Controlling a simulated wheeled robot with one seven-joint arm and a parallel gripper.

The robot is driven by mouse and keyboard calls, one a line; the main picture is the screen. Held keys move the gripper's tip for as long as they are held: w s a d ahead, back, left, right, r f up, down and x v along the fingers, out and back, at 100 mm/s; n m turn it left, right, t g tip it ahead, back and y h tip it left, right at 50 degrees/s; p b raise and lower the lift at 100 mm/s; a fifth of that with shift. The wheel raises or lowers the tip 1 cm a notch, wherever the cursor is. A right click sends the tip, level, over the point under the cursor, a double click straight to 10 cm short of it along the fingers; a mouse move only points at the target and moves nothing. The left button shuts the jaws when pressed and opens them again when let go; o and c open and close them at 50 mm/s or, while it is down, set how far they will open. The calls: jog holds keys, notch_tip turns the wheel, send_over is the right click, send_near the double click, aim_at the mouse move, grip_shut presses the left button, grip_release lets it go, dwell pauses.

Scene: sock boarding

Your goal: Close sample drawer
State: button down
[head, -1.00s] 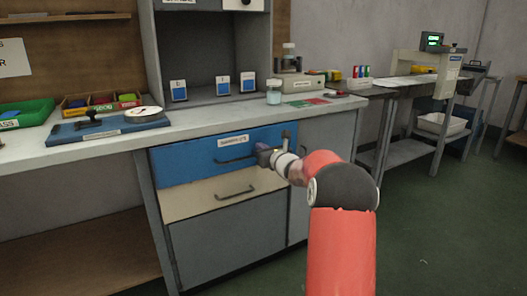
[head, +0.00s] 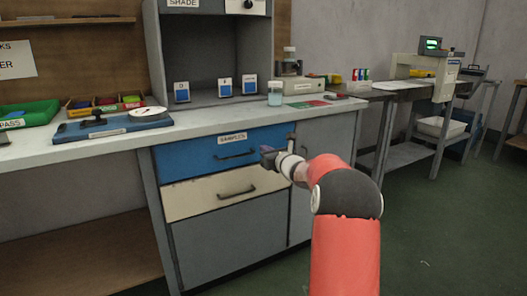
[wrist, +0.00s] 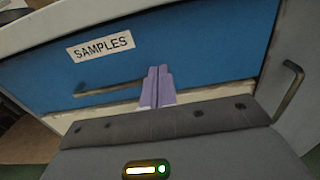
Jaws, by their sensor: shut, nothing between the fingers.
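The sample drawer (head: 200,162) is the blue upper drawer of the cabinet under the bench, with a "SAMPLES" label and a dark bar handle (head: 237,154). Its front looks flush, or nearly so, with the cabinet. The blue front (wrist: 190,45) fills the upper wrist view, with the handle to the left of the fingers. My gripper (head: 266,151) is in front of the drawer's right part, to the right of the handle. Its lilac fingers (wrist: 158,70) are together and empty, overlapping the blue front's lower part in the wrist view. I cannot tell whether they touch it.
A cream drawer (head: 215,198) sits directly below, and a grey cabinet door (head: 325,165) is to the right with a vertical handle (wrist: 288,90). The bench top (head: 215,123) above carries a blue board, a jar and small boxes. Green floor is open at the right.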

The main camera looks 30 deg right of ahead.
jog(key=s, duration=0.9)
jog(key=s+a+r+n+g+y, duration=0.1)
jog(key=s+a+r+n+y, duration=0.1)
jog(key=a+n, duration=0.35)
jog(key=s+a+r+n+g+y, duration=0.1)
jog(key=a+n+g+y, duration=0.15)
jog(key=a, duration=0.55)
jog(key=s+a+n+g+y+p, duration=0.2)
jog(key=s+a+n+g, duration=0.3)
jog(key=s+a+n, duration=0.8)
jog(key=s+f+n+g+h+p, duration=0.1)
jog(key=s+f+n+g+h, duration=0.1)
jog(key=s+n, duration=0.5)
jog(key=s+f+n+g+h+p, duration=0.2)
jog(key=s+n+h, duration=0.3)
jog(key=s, duration=0.9)
jog(key=f+n, duration=0.1)
jog(key=n, duration=0.1)
jog(key=shift+s+a+f+n, duration=0.15)
jog(key=shift+s+a+n, duration=0.15)
jog(key=shift+s+a, duration=0.05)
